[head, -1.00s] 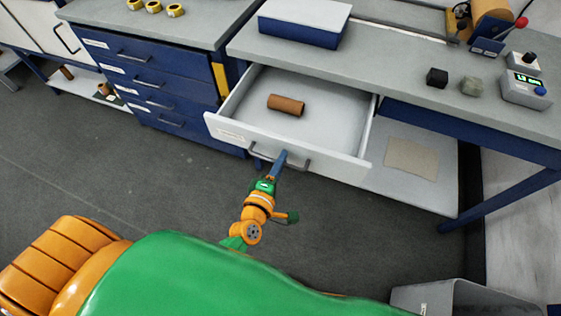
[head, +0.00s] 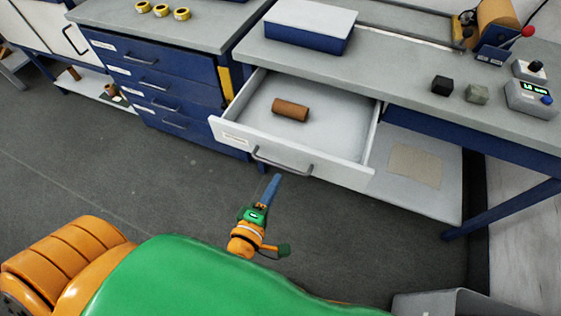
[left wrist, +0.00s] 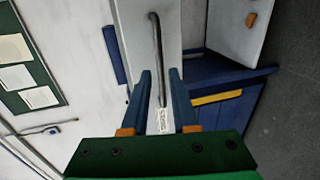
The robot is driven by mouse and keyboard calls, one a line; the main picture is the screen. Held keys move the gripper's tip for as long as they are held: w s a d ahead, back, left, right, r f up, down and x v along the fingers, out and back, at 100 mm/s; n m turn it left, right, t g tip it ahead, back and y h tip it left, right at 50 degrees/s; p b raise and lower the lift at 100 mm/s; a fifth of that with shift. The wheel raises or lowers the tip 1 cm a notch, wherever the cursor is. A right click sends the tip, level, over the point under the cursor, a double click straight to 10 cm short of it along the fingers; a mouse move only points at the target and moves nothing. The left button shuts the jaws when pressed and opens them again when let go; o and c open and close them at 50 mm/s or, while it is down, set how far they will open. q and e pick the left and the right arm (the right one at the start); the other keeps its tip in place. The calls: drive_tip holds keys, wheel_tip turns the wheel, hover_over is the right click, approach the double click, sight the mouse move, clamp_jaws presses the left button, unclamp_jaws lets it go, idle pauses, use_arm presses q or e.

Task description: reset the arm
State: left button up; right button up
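The grey bar handle (head: 280,163) also shows ahead of the fingers in the left wrist view (left wrist: 157,55). The white drawer (head: 335,173) stands pulled out from under the bench, with a brown cardboard tube (head: 290,110) lying in it. My right gripper is not in view.
The grey bench (head: 400,70) carries a blue box with a pale lid (head: 308,24), a black cube (head: 442,85), a greenish cube (head: 477,94) and a device with a display (head: 530,96). A blue drawer cabinet (head: 150,80) stands left. The floor before the drawer is clear.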

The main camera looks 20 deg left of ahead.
use_arm(q)
drive_tip(key=s+d+f+m+g+h, duration=0.1)
drive_tip(key=s+f+m+g, duration=0.25)
drive_tip(key=f, duration=0.35)
drive_tip(key=s+f+m+g+h, duration=0.1)
drive_tip(key=s+f+m+g, duration=0.1)
drive_tip(key=f+m, duration=0.4)
drive_tip(key=s+a+f+m+g+y, duration=0.1)
drive_tip(key=s+a+f+m+g, duration=0.2)
drive_tip(key=s+f, duration=0.4)
drive_tip(key=s+a+f+m+g+y, duration=0.1)
drive_tip(key=s+a+f+m+g, duration=0.3)
drive_tip(key=s, duration=0.9)
wheel_tip(320, 180, down, 4)
drive_tip(key=m+g, duration=0.2)
drive_tip(key=m, duration=0.1)
drive_tip(key=shift+f+m+y, duration=0.2)
drive_tip(key=shift+m+y, duration=0.1)
drive_tip(key=shift+m, duration=0.05)
